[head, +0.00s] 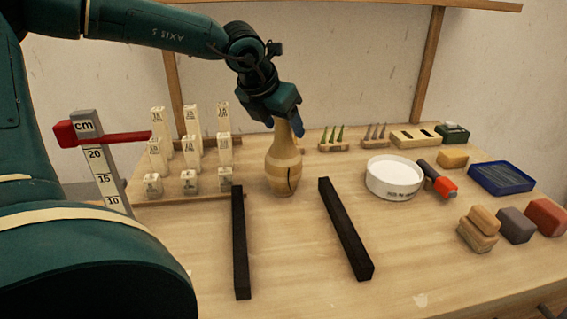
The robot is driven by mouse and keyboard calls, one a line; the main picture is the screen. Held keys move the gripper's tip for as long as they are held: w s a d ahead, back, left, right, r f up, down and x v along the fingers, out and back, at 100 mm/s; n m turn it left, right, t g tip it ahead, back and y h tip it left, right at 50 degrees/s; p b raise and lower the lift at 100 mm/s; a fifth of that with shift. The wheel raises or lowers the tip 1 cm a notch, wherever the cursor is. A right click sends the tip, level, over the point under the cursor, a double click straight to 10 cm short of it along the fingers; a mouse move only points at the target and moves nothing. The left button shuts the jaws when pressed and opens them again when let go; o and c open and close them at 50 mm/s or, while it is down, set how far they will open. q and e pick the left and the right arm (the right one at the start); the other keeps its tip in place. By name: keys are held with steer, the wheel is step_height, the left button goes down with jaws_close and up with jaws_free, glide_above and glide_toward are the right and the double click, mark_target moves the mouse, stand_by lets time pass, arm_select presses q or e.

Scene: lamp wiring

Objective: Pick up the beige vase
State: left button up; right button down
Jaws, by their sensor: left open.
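The beige vase (283,171) stands upright on the wooden table in the head view, with a round body, a narrow neck and a dark line down its front. My left gripper (286,125) is directly above it, pointing down, with its fingers at the top of the neck. The gripper is open, and its fingers partly hide the vase's mouth. Whether a finger touches the neck cannot be told. My right gripper is not in view.
Two black bars (241,243) (346,229) lie in front of the vase. Several labelled blocks (190,150) stand left, near a measuring post (100,165). A white bowl (393,178), a red-tipped tool (438,180), a blue tray (502,178) and sponges (478,228) are right.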

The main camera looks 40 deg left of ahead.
arm_select(q)
steer(key=shift+w+f, duration=0.35)
steer(key=shift+f, duration=0.2)
steer(key=shift+c, duration=0.4)
jaws_close()
steer(key=shift+r, duration=0.1)
